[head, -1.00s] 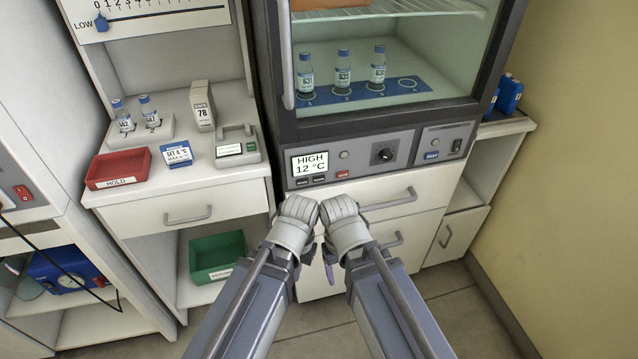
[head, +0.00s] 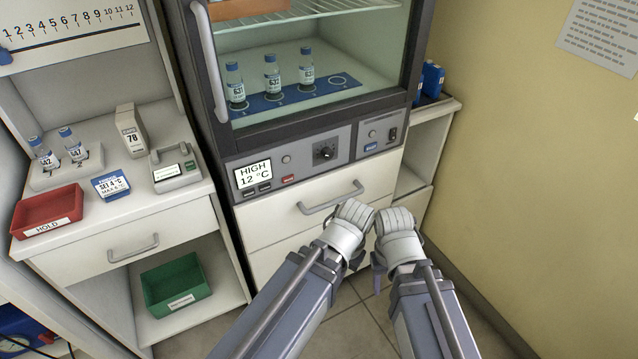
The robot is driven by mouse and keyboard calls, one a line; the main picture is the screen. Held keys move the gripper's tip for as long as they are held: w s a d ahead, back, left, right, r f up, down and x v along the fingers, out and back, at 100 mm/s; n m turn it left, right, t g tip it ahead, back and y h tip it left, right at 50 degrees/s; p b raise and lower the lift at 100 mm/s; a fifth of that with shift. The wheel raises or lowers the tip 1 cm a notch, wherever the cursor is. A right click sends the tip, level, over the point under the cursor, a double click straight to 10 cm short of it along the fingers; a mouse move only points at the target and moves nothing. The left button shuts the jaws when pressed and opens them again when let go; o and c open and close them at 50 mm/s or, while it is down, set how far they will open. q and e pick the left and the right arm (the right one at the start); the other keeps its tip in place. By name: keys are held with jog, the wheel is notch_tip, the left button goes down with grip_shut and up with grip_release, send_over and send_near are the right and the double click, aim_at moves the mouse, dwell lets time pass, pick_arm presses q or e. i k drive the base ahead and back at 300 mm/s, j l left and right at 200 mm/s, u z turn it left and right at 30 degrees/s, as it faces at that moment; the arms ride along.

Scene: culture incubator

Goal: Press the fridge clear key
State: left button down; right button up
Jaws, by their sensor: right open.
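The fridge (head: 300,115) has a grey control panel under its glass door. Its display (head: 253,175) reads HIGH 12 °C. Two dark keys (head: 257,190) sit below the display, and a red key (head: 288,179) is to their right. A blue key (head: 371,147) is on the right part of the panel. The key labels are too small to read. My left gripper (head: 355,213) and right gripper (head: 395,221) are side by side in front of the drawers, below and right of the red key, apart from the panel. The right is open and empty; the left's jaws are unclear.
A drawer handle (head: 331,198) sticks out below the panel. Several vials stand on a blue mat (head: 349,92) inside the fridge.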

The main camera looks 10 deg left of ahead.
aim_at(263, 187)
jog(key=z, duration=0.35)
jog(key=k+j, duration=0.3)
jog(key=k, duration=0.25)
jog(key=k+j, duration=0.25)
jog(key=k, duration=0.25)
